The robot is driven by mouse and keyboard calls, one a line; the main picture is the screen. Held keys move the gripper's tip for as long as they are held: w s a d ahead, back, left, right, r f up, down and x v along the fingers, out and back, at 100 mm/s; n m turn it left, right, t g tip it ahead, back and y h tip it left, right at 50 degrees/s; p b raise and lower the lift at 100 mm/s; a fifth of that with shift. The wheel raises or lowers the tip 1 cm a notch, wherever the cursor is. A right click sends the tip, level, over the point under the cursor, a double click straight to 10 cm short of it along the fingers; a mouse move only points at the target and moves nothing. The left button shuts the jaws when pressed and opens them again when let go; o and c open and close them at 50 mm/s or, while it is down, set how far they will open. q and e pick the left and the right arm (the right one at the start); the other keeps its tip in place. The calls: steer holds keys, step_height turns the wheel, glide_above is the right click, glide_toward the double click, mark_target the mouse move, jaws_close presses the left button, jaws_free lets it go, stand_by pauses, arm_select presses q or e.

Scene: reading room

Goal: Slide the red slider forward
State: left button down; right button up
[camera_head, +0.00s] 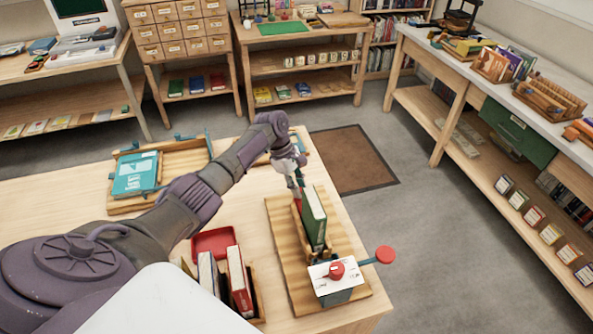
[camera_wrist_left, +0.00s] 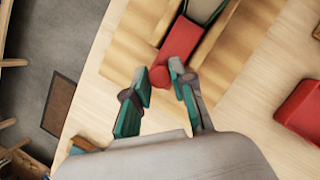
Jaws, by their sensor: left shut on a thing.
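The red slider (camera_wrist_left: 183,40) with its round knob (camera_wrist_left: 160,77) sits in a wooden channel on a wooden board (camera_head: 283,250). A little red of it also shows under the gripper in the head view. My left gripper (camera_head: 298,186) reaches down at the far end of the board. In the wrist view its two teal-padded fingers (camera_wrist_left: 160,70) are closed around the knob. A green book (camera_head: 313,217) stands upright in the channel on the near side of the slider; its lower part is partly hidden. My right gripper is in neither view.
At the board's near end stand a white-topped block with a red knob (camera_head: 337,269) and a red disc (camera_head: 384,254) on a rod. A red tray (camera_head: 214,242) and upright books (camera_head: 239,280) are to the left. A teal book (camera_head: 135,175) lies on another board farther back.

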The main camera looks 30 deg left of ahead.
arm_select(q)
steer(key=shift+s+d+r, duration=0.1)
steer(key=shift+s+d, duration=0.25)
steer(key=shift+d, duration=0.1)
steer(key=shift+s+d, duration=0.1)
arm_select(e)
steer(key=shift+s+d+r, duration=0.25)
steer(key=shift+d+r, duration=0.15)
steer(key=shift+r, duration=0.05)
arm_select(q)
steer(key=c, duration=1)
jaws_free()
steer(key=shift+a+r, duration=0.3)
steer(key=shift+r, duration=0.05)
steer(key=v, duration=1.1)
steer(key=shift+d, duration=0.1)
